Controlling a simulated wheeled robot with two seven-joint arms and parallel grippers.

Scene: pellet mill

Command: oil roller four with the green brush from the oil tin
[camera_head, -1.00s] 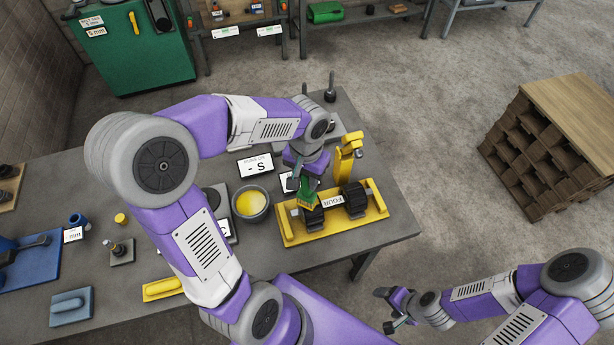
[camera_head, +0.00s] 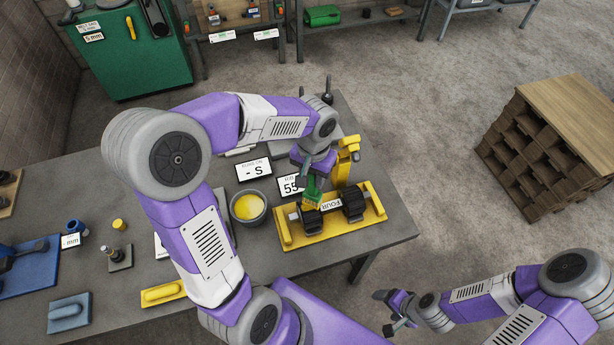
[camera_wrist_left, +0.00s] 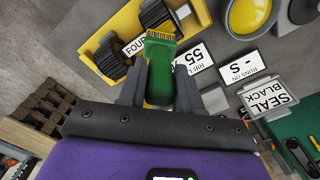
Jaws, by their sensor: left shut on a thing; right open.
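My left gripper (camera_wrist_left: 160,85) is shut on the green brush (camera_wrist_left: 160,72), whose yellow bristles point away from the jaws. In the head view the green brush (camera_head: 312,192) is over the left black roller (camera_head: 311,219) of the yellow stand marked FOUR (camera_head: 293,242). The bristles are at or just above that roller; I cannot tell if they touch. A second black roller (camera_head: 352,203) sits at the right on the same shaft. The grey oil tin (camera_head: 262,214) with yellow oil stands left of the stand. My right gripper (camera_head: 388,311) is open and empty, off the table.
Cards (camera_head: 254,170) stand behind the tin. A yellow post (camera_head: 347,160) rises behind the stand. A yellow block (camera_head: 163,293), a blue-grey block (camera_head: 69,313) and a blue tray (camera_head: 28,274) lie on the left. The table's right corner is bare.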

